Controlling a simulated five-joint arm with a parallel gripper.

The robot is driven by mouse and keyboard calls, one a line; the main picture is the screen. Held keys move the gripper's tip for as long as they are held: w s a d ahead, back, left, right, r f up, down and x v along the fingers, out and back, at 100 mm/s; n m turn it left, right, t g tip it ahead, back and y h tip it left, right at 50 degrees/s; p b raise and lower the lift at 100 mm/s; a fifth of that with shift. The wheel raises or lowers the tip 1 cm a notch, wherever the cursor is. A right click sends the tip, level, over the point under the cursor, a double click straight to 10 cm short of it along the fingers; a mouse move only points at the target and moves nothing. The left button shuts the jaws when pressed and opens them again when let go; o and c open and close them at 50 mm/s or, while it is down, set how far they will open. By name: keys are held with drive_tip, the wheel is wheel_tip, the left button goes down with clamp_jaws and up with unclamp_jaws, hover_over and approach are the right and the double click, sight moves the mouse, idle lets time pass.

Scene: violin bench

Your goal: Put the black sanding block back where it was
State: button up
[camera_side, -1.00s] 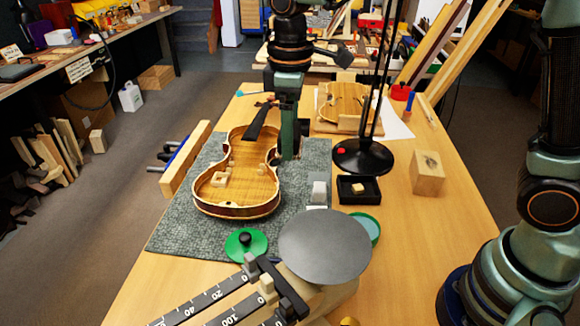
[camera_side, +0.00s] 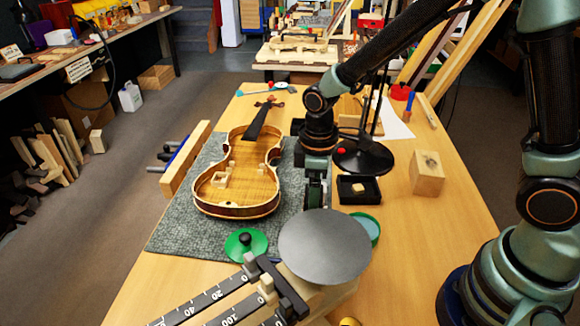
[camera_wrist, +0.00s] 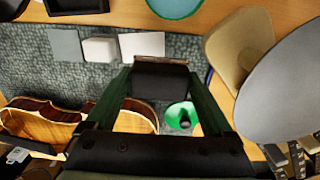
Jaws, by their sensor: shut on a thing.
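My gripper (camera_wrist: 160,88) is shut on the black sanding block (camera_wrist: 160,78), which sits between its two green fingers in the wrist view. The block is held by its sides; whether it touches anything below is hard to tell. In the side view my gripper (camera_side: 316,192) is over the right part of the grey mat (camera_side: 175,232), right of the violin body (camera_side: 240,190). There I cannot make out the block. In the wrist view a grey square (camera_wrist: 66,45), a white block (camera_wrist: 99,49) and a white piece (camera_wrist: 141,45) lie in a row on the mat, beyond the held block.
A scale with a round grey pan (camera_side: 325,247) stands close in front of my gripper. A green lid with a black knob (camera_side: 245,243) lies left of it. A black tray (camera_side: 358,189), a green-rimmed dish (camera_side: 369,228) and a lamp base (camera_side: 362,156) stand to the right.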

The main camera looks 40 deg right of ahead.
drive_tip(key=shift+f, duration=3.05)
drive_tip(key=shift+f, duration=0.1)
drive_tip(key=o, duration=1)
drive_tip(key=shift+o, duration=0.2)
wheel_tip(320, 180, up, 11)
drive_tip(key=shift+f, duration=0.1)
wheel_tip(320, 180, up, 2)
drive_tip(key=shift+d, duration=0.15)
drive_tip(key=s+d+r+m+t, duration=0.5)
drive_tip(key=s+d+r+m, duration=0.2)
drive_tip(key=d+r+m, duration=0.2)
wheel_tip(320, 180, up, 2)
drive_tip(key=shift+d+r+t, duration=0.1)
drive_tip(key=shift+d+t, duration=0.2)
drive_tip(key=shift+d, duration=0.1)
